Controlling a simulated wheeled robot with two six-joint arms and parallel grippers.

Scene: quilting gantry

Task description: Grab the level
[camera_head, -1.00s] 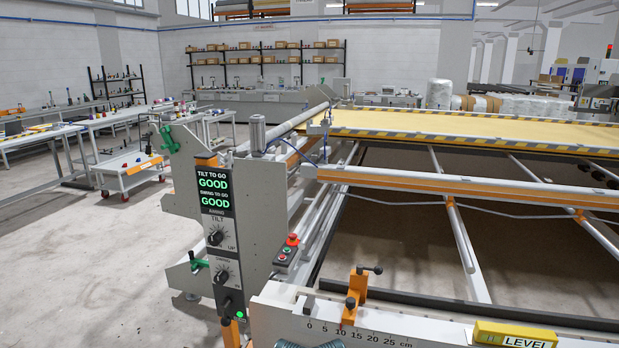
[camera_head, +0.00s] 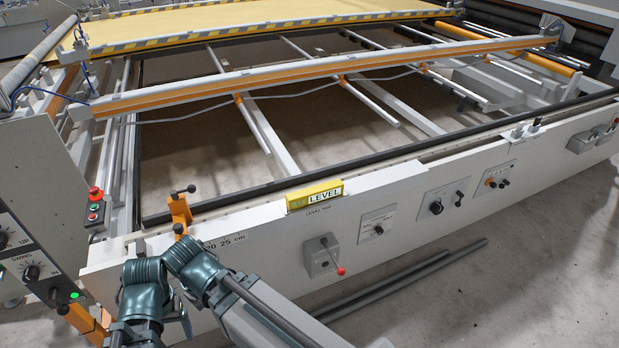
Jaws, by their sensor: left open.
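The level (camera_head: 315,195) is a yellow block with a white "LEVEL" label. It sits on the top edge of the white front beam, above a small "LEVEL" marking. My left gripper (camera_head: 163,265), dark teal with ribbed ends, is at the lower left, in front of the beam. It is open and apart from the level, which lies up and to the right of it. I see nothing held between its fingers. My right gripper is not clearly in view.
The white front beam (camera_head: 405,217) carries switches, a red-knobbed lever (camera_head: 327,257) and a ruler scale. An orange clamp (camera_head: 180,211) stands on it, left of the level. A control post (camera_head: 30,225) rises at the left. Dark bars (camera_head: 405,281) lie on the floor.

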